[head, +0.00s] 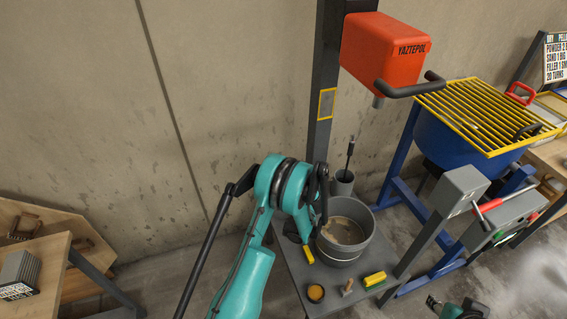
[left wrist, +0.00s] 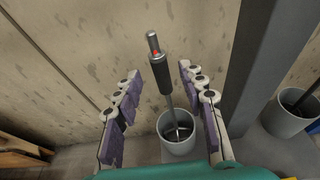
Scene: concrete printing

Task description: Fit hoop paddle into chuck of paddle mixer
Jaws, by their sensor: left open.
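The orange mixer head (head: 384,48) hangs on a dark column, its chuck (head: 378,102) pointing down and empty. In the left wrist view a paddle (left wrist: 167,88) with a metal shaft, black grip and red mark stands in a grey cup (left wrist: 178,148). My open left gripper (left wrist: 158,108) has its fingers on either side of the shaft, apart from it. In the head view my arm hides this paddle and most of the gripper. A second paddle (head: 350,155) stands in another cup (head: 342,184) right of the column. Their lower ends are mostly hidden; I cannot tell which is the hoop. My right gripper (head: 433,302) barely shows.
The column (left wrist: 262,62) rises close to my right-hand finger. A blue mixer with a yellow grid (head: 485,110) stands at right.

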